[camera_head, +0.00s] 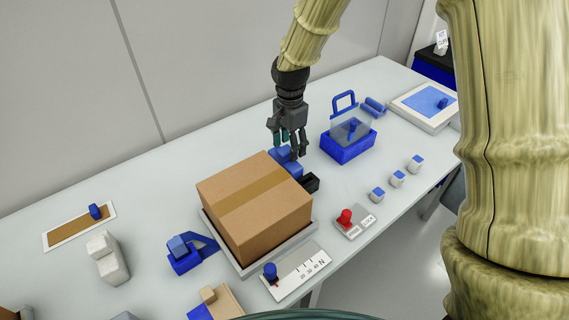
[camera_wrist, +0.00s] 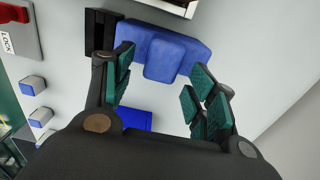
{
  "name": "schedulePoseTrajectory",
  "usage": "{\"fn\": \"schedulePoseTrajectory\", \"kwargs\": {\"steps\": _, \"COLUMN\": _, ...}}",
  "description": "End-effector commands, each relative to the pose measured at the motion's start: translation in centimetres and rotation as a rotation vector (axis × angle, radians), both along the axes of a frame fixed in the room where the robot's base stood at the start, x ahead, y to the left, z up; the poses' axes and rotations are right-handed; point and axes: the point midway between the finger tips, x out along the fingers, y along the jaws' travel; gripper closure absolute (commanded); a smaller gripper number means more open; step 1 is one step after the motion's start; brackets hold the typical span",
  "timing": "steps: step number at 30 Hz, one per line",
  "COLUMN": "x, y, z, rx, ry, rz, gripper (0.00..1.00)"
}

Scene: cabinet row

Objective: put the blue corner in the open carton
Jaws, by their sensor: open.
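A brown cardboard carton (camera_head: 253,205) sits on a grey tray in the middle of the table. Its top looks flat and closed, with a tape strip across it. A blue piece (camera_head: 287,164) lies behind the carton, below my gripper (camera_head: 288,150). In the wrist view this blue piece (camera_wrist: 165,52) is a long block with a shorter arm pointing toward me, so it looks like the blue corner. My gripper (camera_wrist: 160,82) is open, its green-padded fingers on either side of the short arm. I cannot tell whether they touch it.
A black block (camera_head: 311,182) lies beside the blue piece. A blue box with a handle (camera_head: 348,146) stands to the right. A red-knobbed panel (camera_head: 354,223), several small blue-topped blocks and a blue bracket (camera_head: 187,258) are nearby.

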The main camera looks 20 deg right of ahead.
Motion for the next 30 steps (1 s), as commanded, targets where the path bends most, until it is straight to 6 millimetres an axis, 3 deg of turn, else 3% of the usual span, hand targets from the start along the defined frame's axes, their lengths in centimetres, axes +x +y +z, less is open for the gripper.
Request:
{"fn": "schedulePoseTrajectory", "kwargs": {"steps": 6, "x": -0.1, "y": 0.0, "z": -1.7, "rx": 0.000, "ry": 0.001, "rz": 0.000, "gripper": 0.43}}
{"fn": "schedulePoseTrajectory", "kwargs": {"steps": 14, "x": -0.1, "y": 0.0, "z": -1.8, "rx": 0.000, "ry": 0.000, "rz": 0.000, "gripper": 0.43}}
{"fn": "schedulePoseTrajectory", "kwargs": {"steps": 21, "x": -0.1, "y": 0.0, "z": -1.8, "rx": 0.000, "ry": 0.000, "rz": 0.000, "gripper": 0.85}}
{"fn": "schedulePoseTrajectory", "kwargs": {"steps": 30, "x": -0.1, "y": -0.1, "z": -1.8, "rx": 0.000, "ry": 0.000, "rz": 0.000, "gripper": 0.88}}
